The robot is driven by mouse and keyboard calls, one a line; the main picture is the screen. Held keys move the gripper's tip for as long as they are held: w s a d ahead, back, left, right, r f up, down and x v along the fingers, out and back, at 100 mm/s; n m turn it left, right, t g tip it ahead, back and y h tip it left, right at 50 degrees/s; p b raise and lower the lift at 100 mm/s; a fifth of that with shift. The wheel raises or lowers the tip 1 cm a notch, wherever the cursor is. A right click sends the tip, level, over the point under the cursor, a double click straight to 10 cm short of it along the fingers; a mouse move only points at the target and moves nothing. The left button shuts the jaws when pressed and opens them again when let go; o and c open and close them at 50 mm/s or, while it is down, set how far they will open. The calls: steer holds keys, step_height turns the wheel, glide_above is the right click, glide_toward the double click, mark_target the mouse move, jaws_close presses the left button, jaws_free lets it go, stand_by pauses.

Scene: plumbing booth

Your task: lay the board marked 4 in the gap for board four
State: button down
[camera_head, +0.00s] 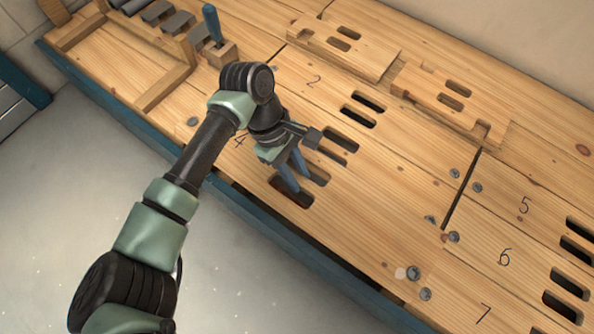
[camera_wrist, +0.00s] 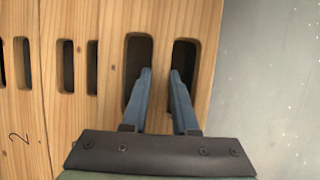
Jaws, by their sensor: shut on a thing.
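The board marked 4 (camera_head: 350,220) is along the front side of the bench, its number partly beside my arm. It has two long slots, and it also shows in the wrist view (camera_wrist: 160,20). My gripper (camera_head: 290,178) reaches down into these slots and is shut on the wood between them; its blue fingers (camera_wrist: 160,75) sit either side of that strip. A dark gap shows between the board's front edge and the blue bench edge. I cannot tell whether the board is raised or resting. The gap for board four is largely hidden under it.
The board marked 2 (camera_head: 300,72) and a neighbouring slotted board lie behind. Boards marked 5 (camera_head: 530,200), 6 (camera_head: 500,252) and 7 (camera_head: 470,312) lie right. Loose boards (camera_head: 330,45) lie at the back. A block with a blue-handled tool (camera_head: 213,25) stands back left. Screw heads (camera_head: 414,272) dot the bench.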

step_height(320, 180, down, 4)
steer(key=b, duration=0.2)
steer(key=shift+b, duration=0.4)
stand_by(0.4)
steer(key=shift+f, duration=0.45)
steer(key=shift+f+b, duration=0.35)
steer(key=shift+b, duration=0.1)
steer(key=shift+f+b, duration=0.5)
steer(key=shift+f, duration=0.4)
stand_by(0.7)
steer(key=c, duration=0.6)
jaws_free()
steer(key=shift+c, duration=0.2)
steer(key=shift+o, duration=0.2)
steer(key=shift+f, duration=0.15)
